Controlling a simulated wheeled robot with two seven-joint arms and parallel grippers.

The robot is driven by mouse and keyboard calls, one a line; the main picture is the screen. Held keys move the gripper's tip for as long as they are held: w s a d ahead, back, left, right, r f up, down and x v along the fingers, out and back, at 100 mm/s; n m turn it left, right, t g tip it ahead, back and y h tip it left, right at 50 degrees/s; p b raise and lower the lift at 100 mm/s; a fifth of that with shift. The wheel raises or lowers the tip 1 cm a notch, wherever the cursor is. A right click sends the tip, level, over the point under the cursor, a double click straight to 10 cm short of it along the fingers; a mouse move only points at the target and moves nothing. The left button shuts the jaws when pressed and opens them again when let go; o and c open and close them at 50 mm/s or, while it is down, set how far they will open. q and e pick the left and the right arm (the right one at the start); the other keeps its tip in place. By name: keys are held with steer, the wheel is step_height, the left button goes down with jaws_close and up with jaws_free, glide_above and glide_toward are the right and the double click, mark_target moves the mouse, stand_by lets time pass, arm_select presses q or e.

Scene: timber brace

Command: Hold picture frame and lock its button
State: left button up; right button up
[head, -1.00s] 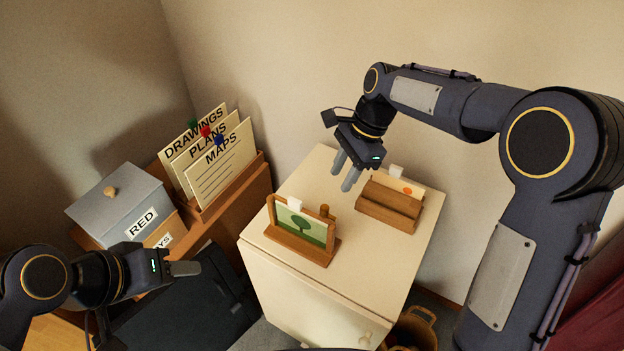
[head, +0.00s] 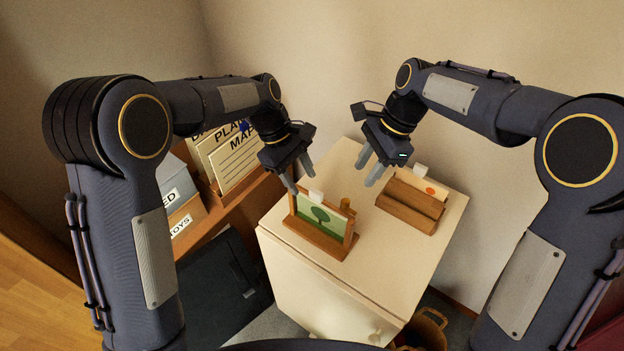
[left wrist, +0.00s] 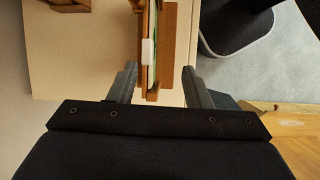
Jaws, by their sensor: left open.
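The picture frame (head: 327,220) stands upright on the cabinet top, a wooden frame holding a green picture of a tree, with a white tab on its top edge. A round wooden button (head: 345,204) shows at its upper right. My left gripper (head: 300,180) is open above the frame's left end. In the left wrist view, the frame (left wrist: 150,60) extends away between the two fingertips of my left gripper (left wrist: 160,85), seen from above; I cannot tell whether they touch it. My right gripper (head: 373,172) has its fingers apart, pointing down, behind the frame, and looks empty.
A wooden card holder (head: 409,208) with a card stands right of the frame on the white cabinet (head: 375,270). A shelf with labelled folders (head: 235,162) and boxes (head: 176,190) is at left. A wicker basket (head: 428,328) is on the floor.

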mark_target(322, 205)
arm_select(q)
steer(key=shift+n+g+y, duration=0.3)
steer(key=d+f, duration=0.1)
steer(key=w+d+f, duration=0.1)
steer(key=f, duration=0.1)
steer(key=shift+d, duration=0.4)
steer(key=x, duration=0.7)
steer(key=shift+s+d+f, duration=0.15)
steer(key=shift+f, duration=0.1)
